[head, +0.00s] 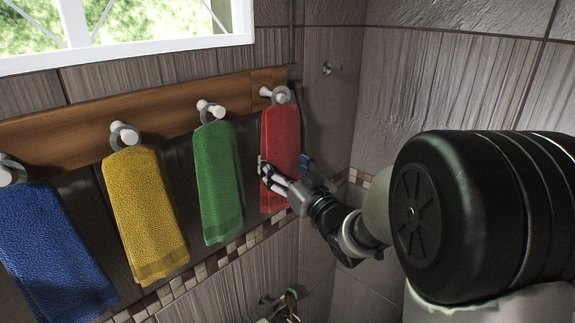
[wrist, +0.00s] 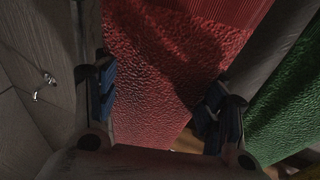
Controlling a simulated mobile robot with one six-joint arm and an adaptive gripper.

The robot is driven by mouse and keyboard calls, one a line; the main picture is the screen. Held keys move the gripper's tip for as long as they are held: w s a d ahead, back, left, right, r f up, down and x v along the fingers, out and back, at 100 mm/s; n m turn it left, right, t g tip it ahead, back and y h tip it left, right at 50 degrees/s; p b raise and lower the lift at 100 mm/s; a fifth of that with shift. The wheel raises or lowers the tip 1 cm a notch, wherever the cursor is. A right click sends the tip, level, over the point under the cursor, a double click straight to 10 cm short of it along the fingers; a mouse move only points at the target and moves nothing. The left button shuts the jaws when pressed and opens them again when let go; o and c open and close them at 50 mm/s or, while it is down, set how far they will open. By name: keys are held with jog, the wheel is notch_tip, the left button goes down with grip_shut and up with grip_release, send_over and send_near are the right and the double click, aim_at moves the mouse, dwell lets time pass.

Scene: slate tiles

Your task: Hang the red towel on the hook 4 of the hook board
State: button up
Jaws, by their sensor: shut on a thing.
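The red towel (head: 281,130) hangs upright below the rightmost peg (head: 266,92) of the wooden hook board (head: 60,136). Its grey ring (head: 281,94) shows at the peg's end and appears to be around it; the head view does not settle how far on it sits. My gripper (head: 284,172) is shut on the red towel at its lower middle part, one finger at each side edge. In the wrist view the red towel (wrist: 165,65) fills the space between the two blue-padded fingers (wrist: 160,103).
A green towel (head: 217,180), a yellow towel (head: 145,215) and a blue towel (head: 55,255) hang by rings from the other pegs to the left. A small metal wall hook (head: 328,69) is on the right-hand wall near the corner. A window (head: 130,25) is above the board.

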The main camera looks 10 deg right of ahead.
jog(key=shift+w+a, duration=0.35)
jog(key=shift+w, duration=0.1)
jog(key=shift+w+a+f+b, duration=0.3)
jog(key=shift+w+a+b, duration=0.05)
jog(key=shift+w+b, duration=0.25)
jog(key=shift+r+b, duration=0.15)
jog(key=shift+b, duration=0.15)
jog(key=o, duration=1.2)
